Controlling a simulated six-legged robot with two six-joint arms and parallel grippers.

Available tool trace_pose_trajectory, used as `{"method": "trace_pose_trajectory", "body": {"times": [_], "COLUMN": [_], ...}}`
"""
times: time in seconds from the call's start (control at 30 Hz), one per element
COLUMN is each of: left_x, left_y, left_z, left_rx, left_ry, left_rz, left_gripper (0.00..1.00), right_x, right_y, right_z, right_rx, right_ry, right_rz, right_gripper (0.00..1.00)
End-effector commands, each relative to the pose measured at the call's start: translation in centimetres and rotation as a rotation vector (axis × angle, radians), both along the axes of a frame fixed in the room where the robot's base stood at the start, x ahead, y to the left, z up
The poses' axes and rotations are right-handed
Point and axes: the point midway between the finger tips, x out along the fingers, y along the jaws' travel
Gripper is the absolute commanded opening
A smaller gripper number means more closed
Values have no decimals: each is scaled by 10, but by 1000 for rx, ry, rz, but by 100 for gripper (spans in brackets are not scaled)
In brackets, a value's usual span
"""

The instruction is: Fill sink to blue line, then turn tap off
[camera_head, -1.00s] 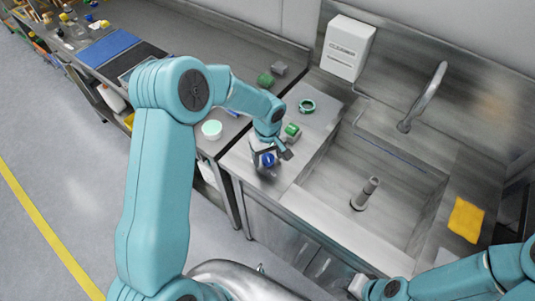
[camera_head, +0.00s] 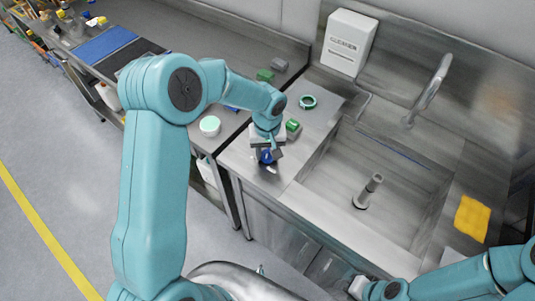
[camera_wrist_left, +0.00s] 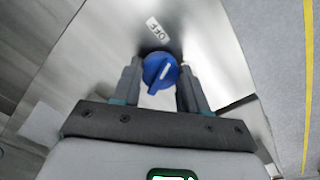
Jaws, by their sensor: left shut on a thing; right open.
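The blue tap knob (camera_wrist_left: 160,72) has a slanted white stripe and sits near an OFF label (camera_wrist_left: 159,30). My left gripper (camera_wrist_left: 159,80) is shut on the knob, one finger at each side. I cannot make out the water level. My right gripper (camera_head: 358,287) is open and empty near the sink's front.
A green block (camera_head: 293,128) is beside my left wrist, and a green ring (camera_head: 308,102) lies behind it. A yellow cloth (camera_head: 472,217) lies right of the sink. A white dispenser (camera_head: 348,44) hangs on the wall. A pale green tub (camera_head: 210,126) stands on the left bench.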

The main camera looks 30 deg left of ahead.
Motion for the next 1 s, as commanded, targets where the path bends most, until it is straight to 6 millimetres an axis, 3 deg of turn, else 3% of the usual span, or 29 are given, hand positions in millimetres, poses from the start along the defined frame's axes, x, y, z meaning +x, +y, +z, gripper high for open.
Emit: {"method": "trace_pose_trajectory", "body": {"times": [0.4,1.0], "left_x": [2,2], "left_y": [1,1], "left_z": [-1,1], "left_rx": [1,2], "left_ry": [-6,-6], "left_rz": [-395,-950], "left_gripper": [13,13], "right_x": [0,0], "right_y": [0,0], "right_z": [-24,-36], "right_rx": [0,0], "right_ry": [0,0], "right_rz": [0,0], "right_gripper": [43,43]}}
